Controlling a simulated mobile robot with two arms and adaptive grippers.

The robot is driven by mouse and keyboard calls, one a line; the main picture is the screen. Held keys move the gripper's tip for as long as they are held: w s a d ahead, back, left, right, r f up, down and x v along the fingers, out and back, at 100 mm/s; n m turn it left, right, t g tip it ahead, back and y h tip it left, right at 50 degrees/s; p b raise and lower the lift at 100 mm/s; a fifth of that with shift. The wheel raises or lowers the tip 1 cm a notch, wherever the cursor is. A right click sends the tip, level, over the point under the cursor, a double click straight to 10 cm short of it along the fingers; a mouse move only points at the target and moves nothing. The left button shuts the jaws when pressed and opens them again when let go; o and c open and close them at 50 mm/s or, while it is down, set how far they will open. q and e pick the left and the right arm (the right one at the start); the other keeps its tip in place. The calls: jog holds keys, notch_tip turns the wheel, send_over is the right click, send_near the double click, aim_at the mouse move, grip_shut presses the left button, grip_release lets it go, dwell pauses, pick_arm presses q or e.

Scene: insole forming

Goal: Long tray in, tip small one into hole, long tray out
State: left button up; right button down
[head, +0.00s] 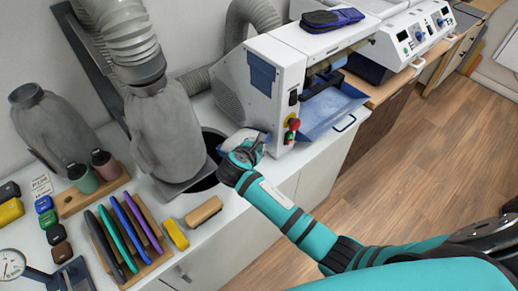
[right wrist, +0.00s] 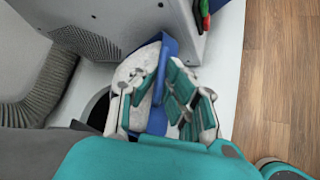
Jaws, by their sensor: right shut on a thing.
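The long blue tray (head: 325,112) sits at the front opening of the white machine (head: 262,85) in the head view. The small blue tray (right wrist: 168,50), with pale grey dust (right wrist: 135,68) in it, is in my right gripper (right wrist: 163,105) in the right wrist view. The small tray looks tilted. My right gripper (head: 246,152) is shut on it, just right of the round hole in the counter. The dark hole (head: 207,182) shows partly behind a grey dust bag; its edge also shows in the right wrist view (right wrist: 95,108). My left gripper is out of view.
A rack of coloured insoles (head: 125,235), a brush (head: 204,212) and a yellow block (head: 175,235) lie on the left counter. A red stop button (head: 293,124) is close to my gripper.

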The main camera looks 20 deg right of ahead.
jog(key=shift+w+a+r, duration=0.25)
jog(key=shift+w+r, duration=0.35)
jog(key=shift+r, duration=0.05)
jog(key=w+a+r+n+g+h, duration=0.1)
jog(key=w+a+r+n+g, duration=0.1)
jog(key=w+r+g, duration=0.2)
jog(key=shift+w+a+r+n+h, duration=0.2)
jog(key=shift+w+r+n+h, duration=0.1)
jog(key=shift+w+r+n, duration=0.15)
dwell(0.4)
dwell(0.4)
